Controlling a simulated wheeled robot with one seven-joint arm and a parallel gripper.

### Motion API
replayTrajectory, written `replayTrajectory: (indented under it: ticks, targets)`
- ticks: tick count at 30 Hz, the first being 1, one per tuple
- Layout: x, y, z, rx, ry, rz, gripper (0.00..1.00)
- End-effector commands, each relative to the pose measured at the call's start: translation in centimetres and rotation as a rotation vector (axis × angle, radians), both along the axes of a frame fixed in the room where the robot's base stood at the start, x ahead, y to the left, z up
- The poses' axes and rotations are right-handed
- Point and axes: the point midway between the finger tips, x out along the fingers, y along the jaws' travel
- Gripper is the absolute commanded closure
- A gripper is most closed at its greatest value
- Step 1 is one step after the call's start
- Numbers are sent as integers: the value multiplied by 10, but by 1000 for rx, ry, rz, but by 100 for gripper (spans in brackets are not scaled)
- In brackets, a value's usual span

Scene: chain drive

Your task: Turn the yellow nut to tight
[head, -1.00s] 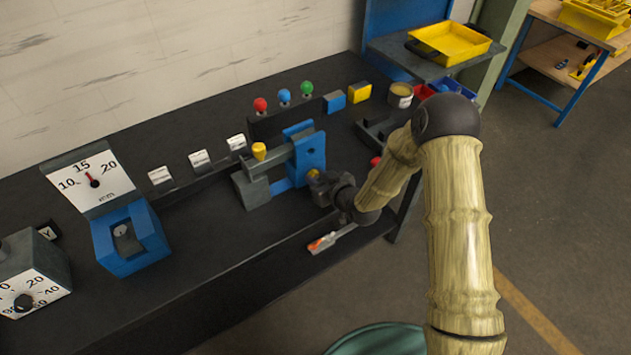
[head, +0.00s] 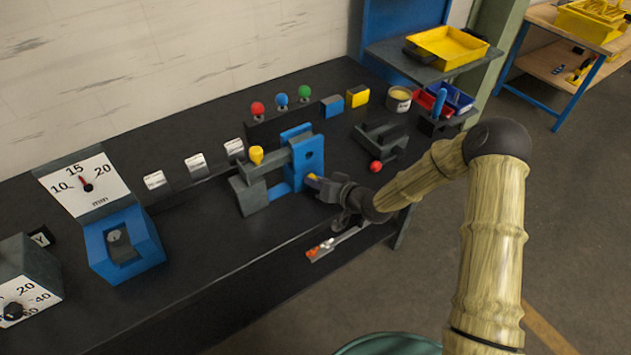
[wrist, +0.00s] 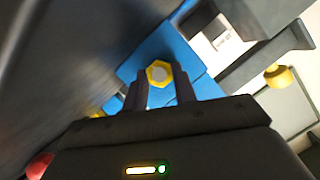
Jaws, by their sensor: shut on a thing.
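The yellow nut is a small hexagon with a pale grey centre; in the wrist view the nut (wrist: 159,73) sits against the blue block (wrist: 185,45). In the head view the nut (head: 312,178) is a small yellow spot on the right side of the upright blue block (head: 312,155), partly hidden by my gripper. My gripper (head: 320,184) reaches it from the right, roughly level. In the wrist view the two dark fingers of my gripper (wrist: 160,88) are shut on the nut, one on each side.
A yellow knob (head: 256,155) tops the grey clamp part. A red ball knob (head: 376,167) is behind my wrist. A tool with an orange end (head: 320,250) lies near the bench's front edge. A dial gauge (head: 87,186) stands at left. The bench front is mostly clear.

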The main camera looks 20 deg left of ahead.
Motion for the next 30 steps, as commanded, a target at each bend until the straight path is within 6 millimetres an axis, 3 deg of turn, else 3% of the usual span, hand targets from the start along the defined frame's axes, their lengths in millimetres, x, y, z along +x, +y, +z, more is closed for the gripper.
replayTrajectory:
  ticks: [6,7,10,22,30]
  targets:
    - [2,-3,0,-1,0,-8,96]
    - [3,-3,0,-1,0,-9,71]
    - [2,-3,0,-1,0,-8,51]
    - [-1,-5,1,-1,-1,-3,51]
    - [-18,-38,14,-2,-2,-5,51]
